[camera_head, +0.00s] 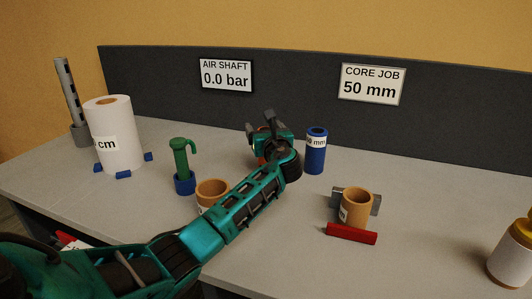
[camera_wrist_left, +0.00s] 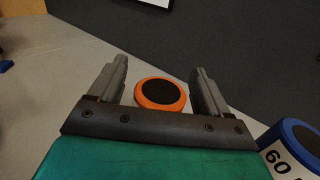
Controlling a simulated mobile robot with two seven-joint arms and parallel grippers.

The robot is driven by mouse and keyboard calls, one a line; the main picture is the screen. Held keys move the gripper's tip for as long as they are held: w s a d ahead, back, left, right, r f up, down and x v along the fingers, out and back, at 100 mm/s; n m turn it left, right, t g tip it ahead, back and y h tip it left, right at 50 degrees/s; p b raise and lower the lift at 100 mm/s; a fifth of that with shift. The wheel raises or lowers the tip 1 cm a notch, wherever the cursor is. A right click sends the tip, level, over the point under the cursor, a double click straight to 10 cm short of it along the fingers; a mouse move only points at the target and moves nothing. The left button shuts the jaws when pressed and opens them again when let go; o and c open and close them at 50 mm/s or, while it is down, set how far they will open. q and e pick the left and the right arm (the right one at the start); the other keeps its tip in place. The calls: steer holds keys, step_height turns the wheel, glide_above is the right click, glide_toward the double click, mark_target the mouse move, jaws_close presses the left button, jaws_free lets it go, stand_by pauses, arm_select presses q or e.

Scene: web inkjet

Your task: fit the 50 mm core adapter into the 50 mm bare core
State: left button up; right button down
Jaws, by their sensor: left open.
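My left gripper (camera_head: 260,123) is open over the back middle of the table. In the left wrist view an orange cylinder with a dark round centre (camera_wrist_left: 160,94) stands between and beyond the open fingers (camera_wrist_left: 160,68), not gripped. It is probably the 50 mm adapter; its label is hidden. In the head view only an orange sliver of it (camera_head: 260,159) shows behind the gripper. A brown bare core (camera_head: 355,208) stands upright between grey and red blocks at the right; its label is unreadable. Another brown core (camera_head: 212,187) is partly hidden behind my left arm. My right gripper is out of view.
A blue cylinder (camera_head: 316,153) stands just right of my gripper; the left wrist view shows 60 on it (camera_wrist_left: 295,150). A green pump-like tool (camera_head: 181,160) and a white roll (camera_head: 115,140) stand left. A yellow-capped jar (camera_head: 511,258) stands far right. A dark panel (camera_head: 300,90) closes the back.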

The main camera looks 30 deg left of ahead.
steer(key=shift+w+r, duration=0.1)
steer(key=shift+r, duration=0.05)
arm_select(q)
steer(key=shift+c, duration=0.3)
steer(key=c, duration=0.9)
jaws_close()
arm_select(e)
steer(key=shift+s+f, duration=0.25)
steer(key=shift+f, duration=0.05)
